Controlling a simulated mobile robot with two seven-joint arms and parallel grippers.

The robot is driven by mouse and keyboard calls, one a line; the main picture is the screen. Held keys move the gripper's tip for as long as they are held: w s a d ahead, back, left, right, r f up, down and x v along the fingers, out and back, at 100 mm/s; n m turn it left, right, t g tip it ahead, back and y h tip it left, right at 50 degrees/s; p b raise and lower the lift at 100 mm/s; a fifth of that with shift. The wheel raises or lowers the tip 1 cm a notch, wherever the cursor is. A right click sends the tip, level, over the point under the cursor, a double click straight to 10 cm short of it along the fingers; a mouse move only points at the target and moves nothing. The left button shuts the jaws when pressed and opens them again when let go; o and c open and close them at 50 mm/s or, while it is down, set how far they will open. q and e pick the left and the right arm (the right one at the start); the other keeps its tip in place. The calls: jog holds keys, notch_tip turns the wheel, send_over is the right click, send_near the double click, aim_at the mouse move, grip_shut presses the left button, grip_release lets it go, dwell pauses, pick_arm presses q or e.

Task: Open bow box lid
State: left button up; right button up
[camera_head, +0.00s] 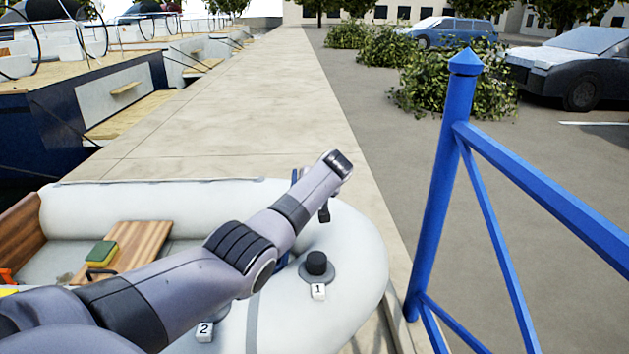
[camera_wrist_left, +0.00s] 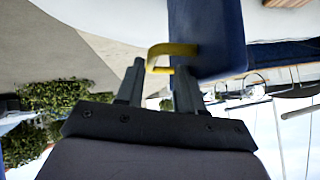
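The blue bow box (camera_wrist_left: 207,38) shows in the left wrist view, which is turned upside down. A yellow handle (camera_wrist_left: 172,49) sticks out from the box. My left gripper (camera_wrist_left: 160,70) is open, with its two fingers apart at the handle; I cannot tell if they touch it. In the head view my left arm hides most of the box, and only a thin blue part (camera_head: 295,177) shows behind it at the dinghy's bow. The lid's edge cannot be made out. My right gripper is in neither view.
The grey dinghy (camera_head: 358,245) has a black valve (camera_head: 316,263) on its bow tube and a wooden seat (camera_head: 140,246) with a green-yellow sponge (camera_head: 101,253). A blue railing (camera_head: 452,150) stands at right. The concrete dock (camera_head: 240,110) beyond is clear.

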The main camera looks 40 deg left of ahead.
pick_arm(q)
jog(key=shift+p+v, duration=0.4)
jog(key=shift+v, duration=1.7)
jog(key=shift+s+f, duration=0.1)
jog(key=p+v, duration=0.6)
jog(key=v, duration=0.2)
jog(key=shift+d+p, duration=0.35)
jog(key=shift+p, duration=0.05)
jog(key=shift+f, duration=0.1)
